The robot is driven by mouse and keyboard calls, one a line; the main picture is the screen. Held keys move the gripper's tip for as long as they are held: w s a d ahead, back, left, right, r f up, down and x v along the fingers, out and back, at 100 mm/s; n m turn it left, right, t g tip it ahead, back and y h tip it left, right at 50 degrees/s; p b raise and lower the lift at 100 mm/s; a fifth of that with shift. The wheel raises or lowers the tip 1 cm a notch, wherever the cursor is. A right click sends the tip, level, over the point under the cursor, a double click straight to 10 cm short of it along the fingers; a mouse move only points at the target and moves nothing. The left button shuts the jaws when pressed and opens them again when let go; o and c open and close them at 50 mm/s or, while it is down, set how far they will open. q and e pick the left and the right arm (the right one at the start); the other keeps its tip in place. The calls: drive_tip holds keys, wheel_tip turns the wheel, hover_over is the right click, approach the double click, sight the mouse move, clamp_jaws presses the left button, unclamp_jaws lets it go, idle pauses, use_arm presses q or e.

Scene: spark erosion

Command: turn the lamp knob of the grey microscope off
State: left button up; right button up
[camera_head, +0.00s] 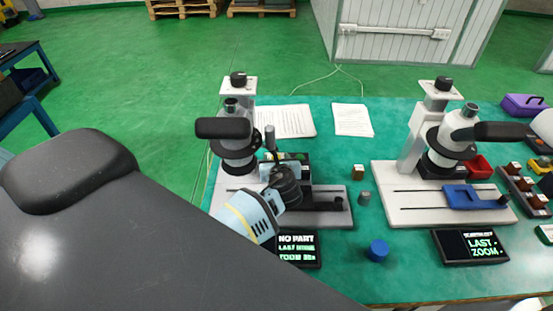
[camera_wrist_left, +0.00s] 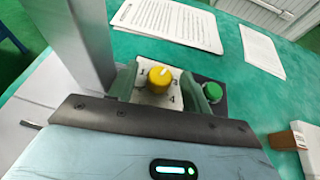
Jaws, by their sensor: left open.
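The grey microscope (camera_head: 238,150) stands on its grey base at the left of the table in the head view. A yellow lamp knob (camera_wrist_left: 160,77) with a pale pointer mark sits on a light numbered plate in the left wrist view. A green button (camera_wrist_left: 213,91) is to its right. My left gripper (camera_wrist_left: 163,88) is open, with one finger on each side of the yellow knob; I cannot tell whether they touch it. In the head view my left gripper (camera_head: 280,170) is beside the microscope column, its fingertips mostly hidden by the wrist. My right gripper is not in view.
A second, whiter microscope (camera_head: 450,140) with a blue slide stands at the right. Two paper sheets (camera_head: 353,119) lie behind. Small screens (camera_head: 470,246) sit in front of both microscopes. A blue cylinder (camera_head: 377,250) and small parts stand between them.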

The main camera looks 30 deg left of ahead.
use_arm(q)
drive_tip(key=c, duration=1)
